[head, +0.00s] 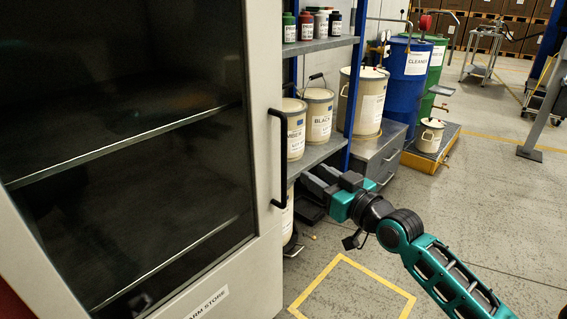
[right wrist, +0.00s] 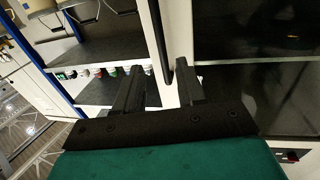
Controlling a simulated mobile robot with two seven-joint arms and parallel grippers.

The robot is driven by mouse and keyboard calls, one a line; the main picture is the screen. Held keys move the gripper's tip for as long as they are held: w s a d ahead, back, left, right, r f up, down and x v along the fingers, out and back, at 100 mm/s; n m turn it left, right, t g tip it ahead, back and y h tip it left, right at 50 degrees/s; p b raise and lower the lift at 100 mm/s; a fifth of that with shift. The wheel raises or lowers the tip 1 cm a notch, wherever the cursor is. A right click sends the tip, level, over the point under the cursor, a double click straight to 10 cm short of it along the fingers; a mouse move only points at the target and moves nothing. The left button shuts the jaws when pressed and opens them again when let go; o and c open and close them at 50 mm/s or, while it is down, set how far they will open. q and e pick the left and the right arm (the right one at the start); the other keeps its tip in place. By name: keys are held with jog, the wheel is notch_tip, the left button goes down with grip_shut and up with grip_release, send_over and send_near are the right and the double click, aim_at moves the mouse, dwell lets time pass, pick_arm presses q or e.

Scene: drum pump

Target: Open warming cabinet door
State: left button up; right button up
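The warming cabinet (head: 262,60) fills the left of the head view. Its door has a large dark glass pane (head: 120,90) and looks shut. A black upright bar handle (head: 283,155) is on the door's right edge; it also shows in the right wrist view (right wrist: 157,35). My right gripper (head: 310,178) is just right of the handle's lower half, fingers pointing toward the cabinet. In the right wrist view the gripper (right wrist: 158,82) is open and empty, and the handle's lower end appears in the gap ahead between the fingers. Contact is not visible. My left gripper is not in view.
A shelf rack (head: 320,45) with small bottles and beige cans stands right of the cabinet. Behind it are a grey drawer unit (head: 385,150), a blue drum (head: 408,75) and a green drum (head: 437,60). The floor with a yellow outlined square (head: 345,258) is clear.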

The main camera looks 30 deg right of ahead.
aim_at(286, 156)
jog(key=w, duration=0.4)
jog(key=w+a+b, duration=0.1)
jog(key=w, duration=0.3)
jog(key=w+a, duration=0.1)
jog(key=w, duration=0.3)
jog(key=shift+b, duration=0.4)
jog(key=shift+c, duration=0.2)
grip_shut()
